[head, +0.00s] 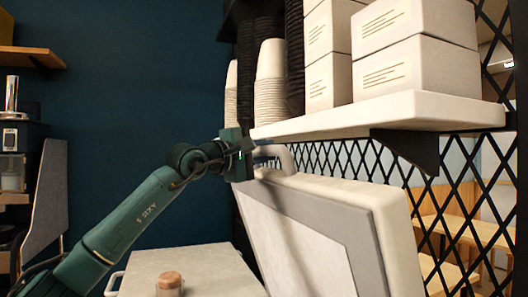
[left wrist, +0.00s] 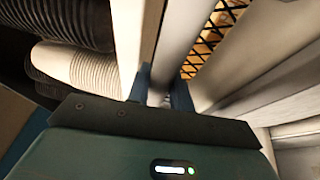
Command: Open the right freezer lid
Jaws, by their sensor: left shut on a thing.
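The right freezer lid (head: 400,240) stands raised and steeply tilted in the head view, its grey-edged white underside facing left. Its pale curved handle (head: 285,155) is at the upper edge, just below the shelf. My left gripper (head: 253,158) is at this handle and shut on it. In the left wrist view the two dark fingers of the left gripper (left wrist: 163,85) close around a pale part, mostly hidden between them. My right gripper is in neither view.
A white shelf (head: 440,108) with boxes (head: 415,75) and stacked cups (head: 270,85) hangs close above the lid. A black lattice (head: 450,190) stands behind it. A pale closed lid (head: 200,262) with a jar (head: 170,283) on it lies at lower left.

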